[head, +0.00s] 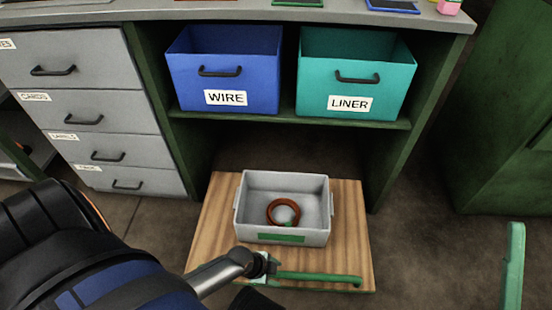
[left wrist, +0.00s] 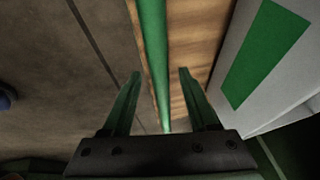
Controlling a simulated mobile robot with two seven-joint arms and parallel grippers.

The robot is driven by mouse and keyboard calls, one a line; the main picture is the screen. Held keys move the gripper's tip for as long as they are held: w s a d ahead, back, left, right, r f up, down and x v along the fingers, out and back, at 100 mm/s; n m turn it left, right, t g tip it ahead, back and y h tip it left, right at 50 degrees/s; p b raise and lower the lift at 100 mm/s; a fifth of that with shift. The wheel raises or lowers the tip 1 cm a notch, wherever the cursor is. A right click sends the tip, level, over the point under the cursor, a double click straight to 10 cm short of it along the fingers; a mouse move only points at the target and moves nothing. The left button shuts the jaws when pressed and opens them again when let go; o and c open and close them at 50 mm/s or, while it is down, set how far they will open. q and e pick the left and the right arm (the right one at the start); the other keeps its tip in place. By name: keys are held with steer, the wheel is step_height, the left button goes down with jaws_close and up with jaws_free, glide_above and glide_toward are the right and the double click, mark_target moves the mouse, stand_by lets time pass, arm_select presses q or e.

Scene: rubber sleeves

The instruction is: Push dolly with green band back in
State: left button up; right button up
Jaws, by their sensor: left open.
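The dolly is a wooden board (head: 350,215) low on the floor, sticking out from under the shelf unit. It carries a grey bin (head: 325,238) with a green band (head: 281,238) on its front wall; the band also shows in the left wrist view (left wrist: 266,50). A green handle bar (head: 318,278) runs along the board's front edge. My left gripper (head: 264,268) is at the left part of this bar. In the left wrist view its open fingers (left wrist: 160,88) stand on either side of the green bar (left wrist: 153,50). My right gripper is not in view.
A brown ring (head: 272,212) lies in the grey bin. Blue WIRE (head: 240,84) and teal LINER (head: 355,100) bins sit on the shelf above. Grey drawers (head: 90,110) stand left. The floor under the shelf behind the dolly looks clear. A green post (head: 513,265) rises at right.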

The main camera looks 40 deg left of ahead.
arm_select(q)
steer(key=shift+w+d+f, duration=0.1)
steer(key=shift+f, duration=0.15)
steer(key=shift+c, duration=0.3)
jaws_close()
stand_by(1.0)
